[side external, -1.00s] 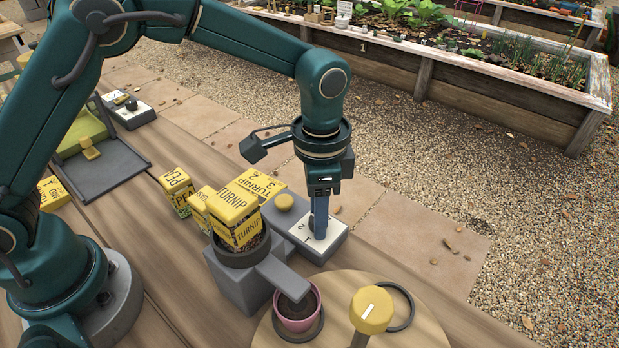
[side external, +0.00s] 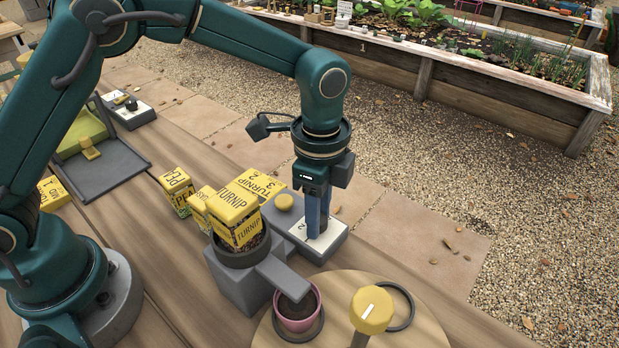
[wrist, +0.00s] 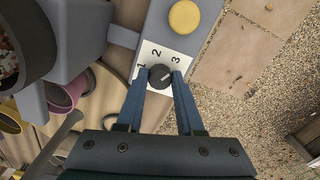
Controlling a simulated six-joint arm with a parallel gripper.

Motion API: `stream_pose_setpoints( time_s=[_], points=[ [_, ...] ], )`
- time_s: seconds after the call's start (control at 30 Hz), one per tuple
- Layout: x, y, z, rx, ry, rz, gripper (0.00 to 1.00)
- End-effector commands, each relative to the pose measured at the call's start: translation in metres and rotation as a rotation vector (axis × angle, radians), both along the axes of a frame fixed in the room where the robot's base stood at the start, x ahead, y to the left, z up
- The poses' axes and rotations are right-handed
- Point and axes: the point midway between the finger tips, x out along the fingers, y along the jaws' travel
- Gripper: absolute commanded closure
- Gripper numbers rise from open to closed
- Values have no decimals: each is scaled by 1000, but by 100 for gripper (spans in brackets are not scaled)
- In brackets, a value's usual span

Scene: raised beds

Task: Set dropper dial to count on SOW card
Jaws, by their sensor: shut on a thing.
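The dropper dial (wrist: 160,77) is a dark round knob on a white plate (wrist: 151,58) marked 1, 2 and 3. In the wrist view its pale pointer line slants up and right, toward the 3 side. My gripper (wrist: 160,83) has its two blue fingers on either side of the knob, shut on it. In the side view my gripper (side external: 318,232) points straight down and hides most of the knob. A yellow card (side external: 258,185) reads TURNIP with digits beside it; which one is the count I cannot tell for certain.
The dropper (side external: 240,277) holds a yellow TURNIP packet (side external: 236,222) and its chute reaches over a pink pot (side external: 297,310). A yellow button (side external: 284,201) sits beside the dial. A yellow-topped stamp (side external: 371,310) stands on the round wooden board. More packets (side external: 176,190) stand left.

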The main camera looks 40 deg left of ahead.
Motion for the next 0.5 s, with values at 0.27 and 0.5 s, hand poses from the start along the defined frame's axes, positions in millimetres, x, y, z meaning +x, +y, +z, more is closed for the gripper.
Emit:
stream_pose_setpoints(
  time_s=[0.27, 0.5],
  points=[
    [0, 0, 1, 1, 1, -1, 100],
    [0, 0, 1, 0, 0, -1, 34]
  ],
)
